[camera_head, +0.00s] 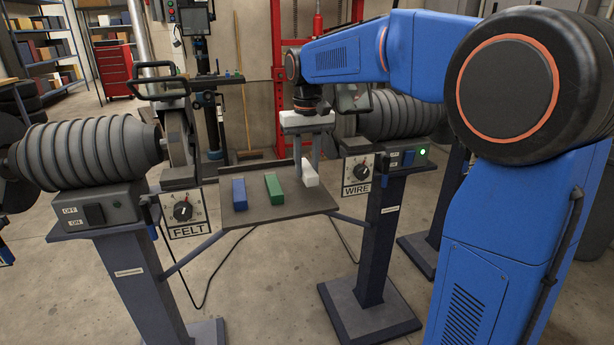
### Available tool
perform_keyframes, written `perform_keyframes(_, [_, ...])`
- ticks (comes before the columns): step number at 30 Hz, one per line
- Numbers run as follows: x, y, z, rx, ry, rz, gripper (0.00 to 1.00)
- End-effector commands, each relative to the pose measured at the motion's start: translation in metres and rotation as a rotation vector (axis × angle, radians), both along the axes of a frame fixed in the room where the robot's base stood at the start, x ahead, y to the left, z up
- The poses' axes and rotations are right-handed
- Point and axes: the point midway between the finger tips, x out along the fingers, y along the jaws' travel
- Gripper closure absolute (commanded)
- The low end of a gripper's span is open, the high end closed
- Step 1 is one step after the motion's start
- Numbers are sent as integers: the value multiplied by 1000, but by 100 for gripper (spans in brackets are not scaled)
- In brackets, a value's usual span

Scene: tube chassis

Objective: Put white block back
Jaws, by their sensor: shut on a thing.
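The white block (310,175) is at the right side of the dark tray (248,210) between the two grinder stands. My gripper (307,166) points down from above, with its two grey fingers on either side of the white block, shut on it. The block is low, at the tray's surface; I cannot tell whether it touches the tray. A green block (274,189) lies in the middle of the tray, and a blue block (239,194) lies to its left. The three blocks are roughly parallel and apart.
The FELT dial (184,211) is left of the tray and the WIRE dial (357,173) is right of it. Ribbed grinder housings (88,153) flank it. A back panel rises behind the tray. The tray's front strip is bare.

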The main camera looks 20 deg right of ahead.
Motion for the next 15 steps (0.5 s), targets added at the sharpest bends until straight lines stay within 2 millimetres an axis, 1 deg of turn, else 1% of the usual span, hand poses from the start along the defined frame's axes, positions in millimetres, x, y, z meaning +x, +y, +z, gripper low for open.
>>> perform_keyframes(3, [-1,0,-17,0,3,0,96])
perform_keyframes(7, [0,0,-32,0,2,0,96])
perform_keyframes(15, [0,0,-33,0,-1,0,96])
